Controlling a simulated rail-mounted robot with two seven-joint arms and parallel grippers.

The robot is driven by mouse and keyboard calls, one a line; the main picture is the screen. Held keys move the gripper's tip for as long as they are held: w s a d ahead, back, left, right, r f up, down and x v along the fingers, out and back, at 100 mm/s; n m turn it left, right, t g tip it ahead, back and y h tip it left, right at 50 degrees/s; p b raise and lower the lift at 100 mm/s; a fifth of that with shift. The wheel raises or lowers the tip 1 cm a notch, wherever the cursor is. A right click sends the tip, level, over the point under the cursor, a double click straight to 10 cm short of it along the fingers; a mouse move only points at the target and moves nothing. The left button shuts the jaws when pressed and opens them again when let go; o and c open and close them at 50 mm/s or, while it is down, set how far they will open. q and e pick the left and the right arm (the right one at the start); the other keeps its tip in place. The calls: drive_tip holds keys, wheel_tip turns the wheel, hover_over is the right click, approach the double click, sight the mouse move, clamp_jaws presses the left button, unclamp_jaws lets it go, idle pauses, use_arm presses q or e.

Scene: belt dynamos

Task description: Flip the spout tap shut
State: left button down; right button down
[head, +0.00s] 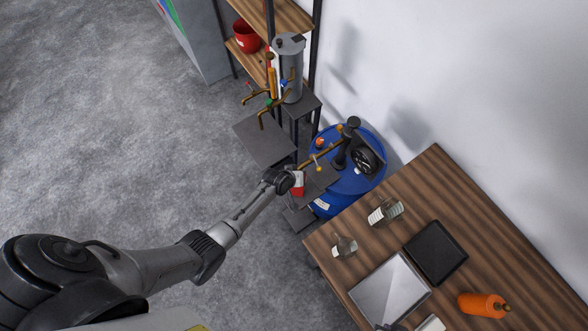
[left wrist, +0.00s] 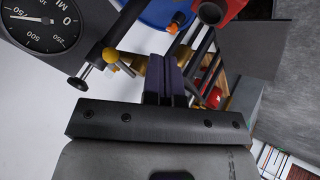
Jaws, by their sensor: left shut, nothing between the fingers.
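A brass spout (head: 325,158) runs from the black pump on the blue barrel (head: 345,190), with a small tap lever near its outer end. In the left wrist view a yellow-knobbed tap part (left wrist: 109,55) shows just left of the fingers. My left gripper (head: 286,178) is beside the spout's outer end in the head view. Its two fingers (left wrist: 164,68) are shut together and empty. I cannot tell whether they touch the tap. A red container (head: 298,183) is below the spout, partly hidden by the gripper; it also shows in the left wrist view (left wrist: 222,10). My right gripper is not seen.
A round black gauge (head: 364,159) sits by the pump. Behind stands a grey cylinder (head: 289,68) with several brass taps, over a dark shelf (head: 262,138). A wooden table (head: 480,220) with bottles and flat panels is at right. Open floor lies left.

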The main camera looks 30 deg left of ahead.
use_arm(q)
drive_tip(key=s+d+r, duration=0.2)
drive_tip(key=s+r, duration=0.3)
drive_tip(key=r, duration=0.2)
drive_tip(key=shift+s+r+p, duration=0.25)
drive_tip(key=shift+p, duration=0.2)
idle(0.4)
